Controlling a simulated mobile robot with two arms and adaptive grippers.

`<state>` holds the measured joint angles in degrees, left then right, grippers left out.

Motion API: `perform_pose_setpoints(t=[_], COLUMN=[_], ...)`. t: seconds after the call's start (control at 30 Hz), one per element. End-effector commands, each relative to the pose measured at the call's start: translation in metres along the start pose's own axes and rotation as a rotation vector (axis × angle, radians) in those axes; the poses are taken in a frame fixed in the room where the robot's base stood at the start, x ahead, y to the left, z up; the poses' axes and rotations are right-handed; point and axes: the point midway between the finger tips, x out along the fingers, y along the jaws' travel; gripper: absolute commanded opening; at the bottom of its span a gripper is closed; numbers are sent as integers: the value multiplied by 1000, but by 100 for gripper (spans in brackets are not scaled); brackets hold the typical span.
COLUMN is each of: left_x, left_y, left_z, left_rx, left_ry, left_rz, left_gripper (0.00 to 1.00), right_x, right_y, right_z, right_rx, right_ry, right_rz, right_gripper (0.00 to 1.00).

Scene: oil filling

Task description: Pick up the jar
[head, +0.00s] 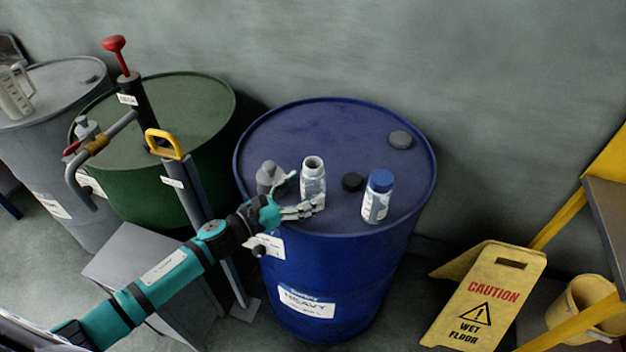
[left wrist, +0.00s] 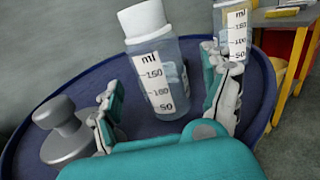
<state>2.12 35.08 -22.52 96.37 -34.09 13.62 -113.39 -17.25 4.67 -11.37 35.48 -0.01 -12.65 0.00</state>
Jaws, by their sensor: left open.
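An uncapped clear jar (head: 313,183) with a pale neck stands upright on the blue drum (head: 340,115). In the left wrist view this jar (left wrist: 160,85) shows its ml scale and stands between my spread fingers. My left gripper (head: 300,198) is open at the jar's near side, and in the head view its fingers overlap the jar's lower part. Whether a finger touches it I cannot tell. A second jar (head: 376,198) with a blue cap stands to the right; its body (left wrist: 236,35) shows behind the right finger in the left wrist view. My right gripper is not in view.
A grey knobbed fitting (head: 268,176) stands close left of my gripper. A green drum (head: 190,100) and a pump with a red handle (head: 114,44) are at left. A yellow caution sign (head: 488,300) stands at right.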

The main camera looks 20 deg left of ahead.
Motion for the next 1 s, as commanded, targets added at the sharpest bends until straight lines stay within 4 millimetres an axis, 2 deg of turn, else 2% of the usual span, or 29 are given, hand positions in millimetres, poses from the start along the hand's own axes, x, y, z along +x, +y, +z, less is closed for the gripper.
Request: perform_pose_setpoints(t=[0.03,0.2,0.5,0.9,1.0], left_x=[10,32,36,36,36], left_y=[0,0,0,0,0], left_z=[6,3,0,0,1], left_rx=[-1,-2,0,-1,-1], left_ry=[-3,-2,0,-1,-1], left_rz=[1,1,0,0,0], left_gripper=[81,81,81,29,26], right_x=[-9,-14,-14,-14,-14], right_y=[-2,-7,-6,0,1], right_z=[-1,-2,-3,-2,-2], right_rx=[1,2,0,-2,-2], right_ry=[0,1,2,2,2], right_rz=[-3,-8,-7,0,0], right_gripper=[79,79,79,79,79])
